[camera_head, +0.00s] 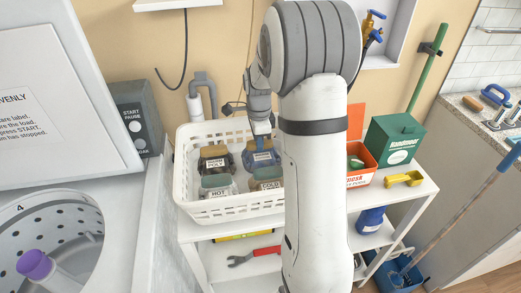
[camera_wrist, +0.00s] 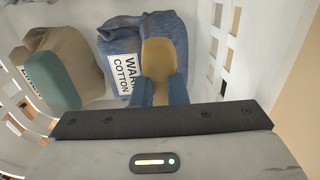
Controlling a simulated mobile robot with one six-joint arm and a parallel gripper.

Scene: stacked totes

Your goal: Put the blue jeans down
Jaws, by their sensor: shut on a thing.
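The blue jeans (camera_head: 262,158) are a folded denim bundle in the back right part of the white basket (camera_head: 243,207). In the wrist view the jeans (camera_wrist: 107,58) carry a white label reading "WARM COTTON" and a tan tab on top. My gripper (camera_head: 262,138) points down over them, and its blue fingers (camera_wrist: 160,92) are shut on the tab. The jeans sit low inside the basket walls; whether their underside touches the floor is hidden.
The dark brown "WARM POLY" bundle (camera_head: 213,162) is left of the jeans, with "HOT" (camera_head: 217,189) and "COLD" (camera_head: 266,180) bundles in front. An orange bin (camera_head: 362,178) and green box (camera_head: 398,145) stand right of the basket. The open washer is at left.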

